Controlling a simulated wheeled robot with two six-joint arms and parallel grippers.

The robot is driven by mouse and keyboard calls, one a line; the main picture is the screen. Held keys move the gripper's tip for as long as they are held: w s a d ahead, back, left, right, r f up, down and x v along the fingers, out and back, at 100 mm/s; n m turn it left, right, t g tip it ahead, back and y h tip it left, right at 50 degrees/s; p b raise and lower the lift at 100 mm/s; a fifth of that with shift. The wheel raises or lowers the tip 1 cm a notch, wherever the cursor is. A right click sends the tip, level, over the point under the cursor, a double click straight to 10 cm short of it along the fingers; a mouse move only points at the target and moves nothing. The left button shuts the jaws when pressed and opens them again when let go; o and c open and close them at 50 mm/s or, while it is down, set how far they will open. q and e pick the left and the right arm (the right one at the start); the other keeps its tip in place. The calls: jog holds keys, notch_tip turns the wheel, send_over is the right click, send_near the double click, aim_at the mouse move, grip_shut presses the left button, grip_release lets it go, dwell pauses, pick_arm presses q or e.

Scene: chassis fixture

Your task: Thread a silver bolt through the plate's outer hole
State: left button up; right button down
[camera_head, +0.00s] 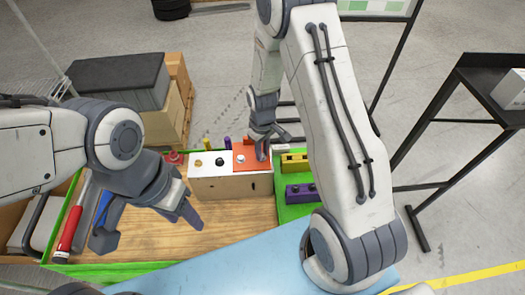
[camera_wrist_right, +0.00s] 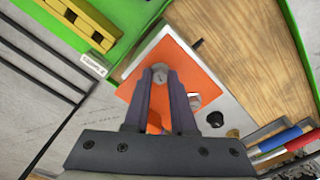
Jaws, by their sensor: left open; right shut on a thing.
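An orange plate (camera_head: 247,160) lies on top of a light box, beside a white section. In the right wrist view the orange plate (camera_wrist_right: 158,60) sits below my right gripper (camera_wrist_right: 160,75). The right gripper (camera_head: 262,156) is shut on a silver bolt (camera_wrist_right: 161,76), whose round head shows between the fingertips near a plate corner. The bolt's shank and the hole under it are hidden. A second silver bolt (camera_wrist_right: 194,101) stands near the plate's other side. My left gripper (camera_head: 187,212) is open and empty above the wooden board.
The box's white top (camera_head: 208,162) bears a black knob (camera_head: 220,161) and a brass one. Yellow (camera_head: 294,162) and purple (camera_head: 301,193) blocks stand in the green tray section at right. A red-handled tool (camera_head: 71,228) lies at left. The wooden board's middle (camera_head: 235,217) is clear.

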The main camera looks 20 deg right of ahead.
jog(key=m, duration=0.6)
jog(key=shift+f, duration=0.1)
jog(key=m, duration=0.4)
jog(key=shift+m, duration=0.4)
jog(key=c, duration=0.7)
grip_release()
jog(key=shift+o, duration=0.2)
notch_tip(320, 180, up, 9)
jog(key=p, duration=0.7)
